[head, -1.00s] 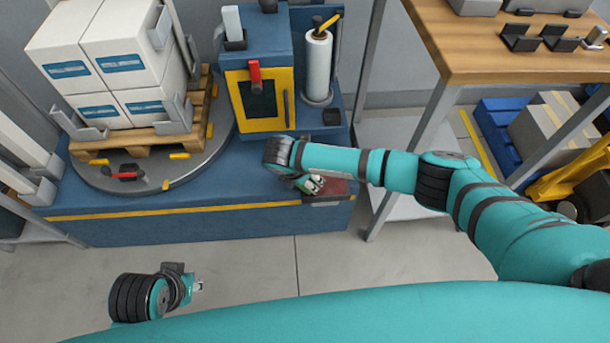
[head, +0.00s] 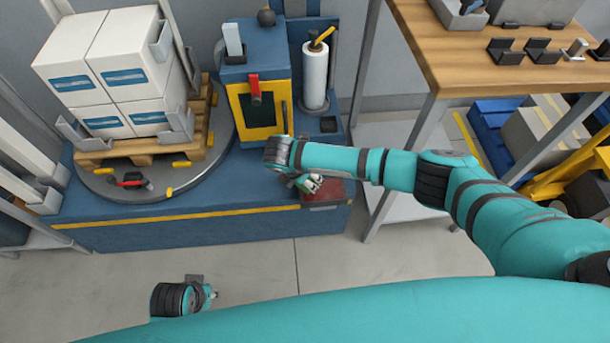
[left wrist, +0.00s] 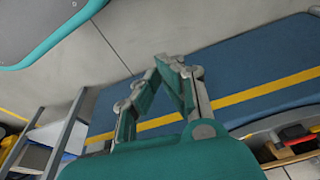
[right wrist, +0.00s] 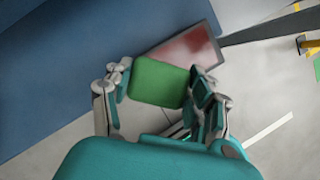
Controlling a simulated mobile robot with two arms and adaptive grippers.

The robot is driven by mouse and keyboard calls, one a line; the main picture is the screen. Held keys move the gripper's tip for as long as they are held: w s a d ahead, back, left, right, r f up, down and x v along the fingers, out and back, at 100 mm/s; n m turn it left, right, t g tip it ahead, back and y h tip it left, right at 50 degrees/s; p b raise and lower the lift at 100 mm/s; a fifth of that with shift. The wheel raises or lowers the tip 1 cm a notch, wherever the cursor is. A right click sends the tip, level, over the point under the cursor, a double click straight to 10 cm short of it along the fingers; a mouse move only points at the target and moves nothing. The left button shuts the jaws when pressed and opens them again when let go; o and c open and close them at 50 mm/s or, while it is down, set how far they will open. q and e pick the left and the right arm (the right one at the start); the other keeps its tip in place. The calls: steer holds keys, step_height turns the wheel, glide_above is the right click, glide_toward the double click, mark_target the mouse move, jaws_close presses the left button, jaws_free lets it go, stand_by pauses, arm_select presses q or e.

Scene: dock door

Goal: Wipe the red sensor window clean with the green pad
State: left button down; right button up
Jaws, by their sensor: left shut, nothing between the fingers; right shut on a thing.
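The red sensor window (head: 327,195) is a dark-framed panel at the front right corner of the blue base in the head view. In the right wrist view the red window (right wrist: 188,46) shows a paler, hazy patch. My right gripper (head: 309,184) is just left of the window, shut on the green pad (right wrist: 158,82). The pad hides the window's near part in the right wrist view; I cannot tell whether they touch. My left gripper (head: 213,296) is low over the floor, away from the window. In the left wrist view the left gripper (left wrist: 168,64) is shut and empty.
A turntable (head: 160,190) with a pallet of white boxes (head: 110,65) stands left on the blue base (head: 180,230). A yellow-fronted blue cabinet (head: 257,105) and a film roll (head: 315,75) stand behind my right gripper. A wooden-topped bench (head: 470,60) is to the right.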

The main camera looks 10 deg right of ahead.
steer(key=shift+r+p, duration=0.6)
steer(key=shift+p, duration=0.05)
steer(key=shift+r+p, duration=0.25)
steer(key=shift+p, duration=0.1)
steer(key=shift+r+p, duration=0.45)
steer(key=shift+p, duration=0.05)
arm_select(q)
steer(key=s+f, duration=0.3)
steer(key=f, duration=0.3)
steer(key=s+a+f+p, duration=0.1)
steer(key=s+f, duration=0.2)
steer(key=f, duration=0.3)
steer(key=shift+s+a+f+g, duration=0.3)
steer(key=shift+s+f+g, duration=0.05)
steer(key=shift+g, duration=0.05)
arm_select(e)
steer(key=shift+r, duration=0.45)
